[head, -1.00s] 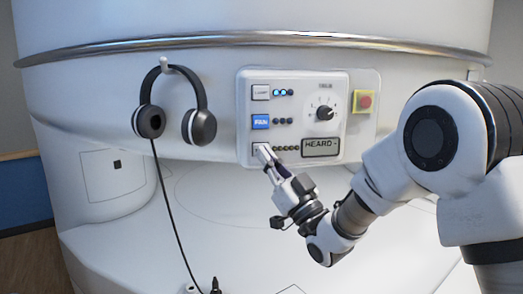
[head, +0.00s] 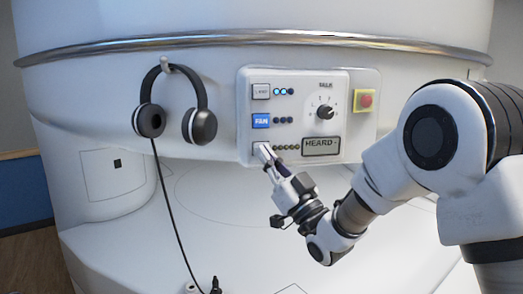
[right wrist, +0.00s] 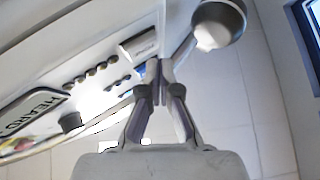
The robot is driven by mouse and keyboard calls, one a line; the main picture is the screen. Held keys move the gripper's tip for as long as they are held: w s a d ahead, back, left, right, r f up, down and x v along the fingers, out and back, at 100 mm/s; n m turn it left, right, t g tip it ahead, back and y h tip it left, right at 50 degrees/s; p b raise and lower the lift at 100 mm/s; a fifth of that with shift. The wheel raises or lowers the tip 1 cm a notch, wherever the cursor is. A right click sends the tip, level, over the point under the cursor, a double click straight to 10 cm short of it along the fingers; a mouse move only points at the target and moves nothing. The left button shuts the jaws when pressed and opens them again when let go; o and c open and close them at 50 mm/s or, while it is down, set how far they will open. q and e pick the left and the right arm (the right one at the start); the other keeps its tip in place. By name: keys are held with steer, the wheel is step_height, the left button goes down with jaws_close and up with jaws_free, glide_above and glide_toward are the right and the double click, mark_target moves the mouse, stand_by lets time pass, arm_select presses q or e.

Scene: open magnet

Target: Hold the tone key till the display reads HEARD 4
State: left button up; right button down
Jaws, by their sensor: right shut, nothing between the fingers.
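The tone key (head: 257,147) is the pale key at the lower left of the white control panel, partly hidden by my right gripper. The display (head: 321,146) to its right reads "HEARD -"; it also shows in the right wrist view (right wrist: 32,112). My right gripper (head: 265,150) is shut and empty, its fingertips at the tone key. In the right wrist view the closed fingertips (right wrist: 159,66) are close beside a white key (right wrist: 141,45); I cannot tell whether they press it. The small lamps beside the tone key look unlit. My left gripper is not in view.
Above are a lamp key (head: 261,92), a blue FAN key (head: 261,121) and a rotary knob (head: 325,112). A red button on yellow (head: 366,101) is at the panel's right. Headphones (head: 203,127) hang on the left, their cable running down.

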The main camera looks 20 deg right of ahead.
steer(key=shift+w, duration=0.15)
steer(key=shift+w+b, duration=0.3)
steer(key=shift+w+d, duration=0.15)
steer(key=shift+w, duration=0.3)
stand_by(0.9)
steer(key=shift+s, duration=0.1)
stand_by(2.4)
steer(key=shift+s+f+b, duration=0.1)
steer(key=shift+s+b, duration=0.3)
steer(key=shift+b, duration=0.25)
steer(key=shift+s, duration=0.4)
